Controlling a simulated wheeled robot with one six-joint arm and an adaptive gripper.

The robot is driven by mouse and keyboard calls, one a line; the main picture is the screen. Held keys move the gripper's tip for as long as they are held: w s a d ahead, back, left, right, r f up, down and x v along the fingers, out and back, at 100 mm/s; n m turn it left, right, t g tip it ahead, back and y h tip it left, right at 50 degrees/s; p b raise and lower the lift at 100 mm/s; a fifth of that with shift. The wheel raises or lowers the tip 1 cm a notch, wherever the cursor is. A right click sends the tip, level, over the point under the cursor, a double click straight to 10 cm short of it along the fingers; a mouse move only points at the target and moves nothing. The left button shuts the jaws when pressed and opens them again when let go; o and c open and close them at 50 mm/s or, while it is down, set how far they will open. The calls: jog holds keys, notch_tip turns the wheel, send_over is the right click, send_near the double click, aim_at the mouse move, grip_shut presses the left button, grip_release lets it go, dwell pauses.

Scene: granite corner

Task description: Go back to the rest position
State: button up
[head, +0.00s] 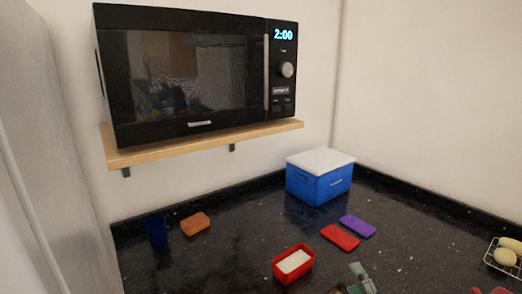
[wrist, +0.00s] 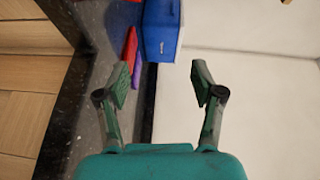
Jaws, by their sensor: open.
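My gripper (head: 357,281) shows at the bottom edge of the head view, right of the middle, with only its green-grey finger ends in sight. In the wrist view my gripper (wrist: 161,83) has its two fingers spread wide, with nothing between them. It is apart from the blue box, which lies beyond the fingers. The rest of the arm is out of the head view.
On the black counter (head: 225,255) are a blue cooler with white lid (head: 318,183), a red tub with white contents (head: 293,264), red (head: 340,237) and purple (head: 357,226) flat pieces, an orange block (head: 195,223), a blue cup (head: 156,231) and a wire basket (head: 505,257). A microwave (head: 190,75) sits on a shelf.

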jog(key=s+a+f+n+g+h, duration=0.1)
jog(key=s+f+n+h, duration=0.15)
jog(key=s+f, duration=0.75)
jog(key=s+a+f+n+h, duration=0.1)
jog(key=s+a+f+n, duration=0.15)
jog(key=s+f, duration=0.7)
jog(key=s+r+n, duration=0.2)
jog(key=s+n, duration=0.1)
jog(key=s, duration=0.5)
jog(key=s+r+n, duration=0.2)
jog(key=s+n, duration=0.1)
jog(key=s, duration=0.6)
jog(key=s+a+r+n+g, duration=0.1)
jog(key=s+r+n, duration=0.2)
jog(key=s, duration=0.6)
jog(key=shift+s+n, duration=0.25)
jog(key=shift+n, duration=0.25)
